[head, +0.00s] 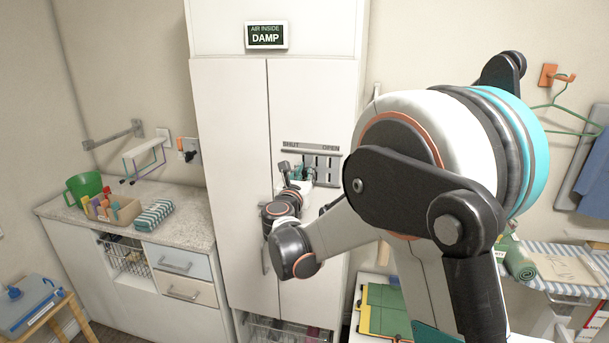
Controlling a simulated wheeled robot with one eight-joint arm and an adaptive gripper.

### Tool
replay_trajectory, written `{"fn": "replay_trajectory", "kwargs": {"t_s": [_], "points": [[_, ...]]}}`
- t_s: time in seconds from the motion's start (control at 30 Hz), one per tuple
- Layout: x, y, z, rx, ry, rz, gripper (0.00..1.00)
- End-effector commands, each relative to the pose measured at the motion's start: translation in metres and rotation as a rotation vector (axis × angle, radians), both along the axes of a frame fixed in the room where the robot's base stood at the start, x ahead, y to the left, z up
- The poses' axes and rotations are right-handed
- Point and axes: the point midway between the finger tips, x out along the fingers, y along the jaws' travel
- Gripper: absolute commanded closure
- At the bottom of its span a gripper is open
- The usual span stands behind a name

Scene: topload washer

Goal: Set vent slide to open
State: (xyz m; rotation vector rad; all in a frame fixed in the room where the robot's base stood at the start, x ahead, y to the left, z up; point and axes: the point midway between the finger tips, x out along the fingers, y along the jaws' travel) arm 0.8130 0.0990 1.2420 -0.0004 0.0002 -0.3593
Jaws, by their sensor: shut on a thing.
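The vent slide (325,162) is a grey slotted plate on the right door of the tall white cabinet. The label above it (311,147) reads SHUT at left and OPEN at right. My gripper (289,170) is at the left part of the vent, under the SHUT end. It appears shut on the slide's handle, which the fingers and wrist largely hide. Dark slots show to the right of my gripper.
A display (266,36) above the doors reads AIR INSIDE DAMP. My arm covers much of the right side. A striped ironing board (590,262) stands at right.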

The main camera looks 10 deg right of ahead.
Motion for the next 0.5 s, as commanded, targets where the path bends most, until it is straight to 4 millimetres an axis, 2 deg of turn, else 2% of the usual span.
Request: {"fn": "replay_trajectory", "kwargs": {"t_s": [0.1, 0.33, 0.37, 0.4, 0.43, 0.5], "points": [[-0.0048, -0.0131, -0.001, 0.0, 0.0, -0.003, 1.0], [-0.0053, -0.0143, -0.0003, 0.0, 0.0, -0.003, 1.0], [-0.0052, -0.0144, -0.0003, 0.0, 0.0, -0.004, 0.78], [-0.0052, -0.0144, -0.0003, 0.0, 0.0, -0.004, 0.69], [-0.0052, -0.0144, -0.0003, 0.0, 0.0, -0.004, 0.63], [-0.0052, -0.0141, -0.0003, 0.0, 0.0, -0.003, 0.59]]}}
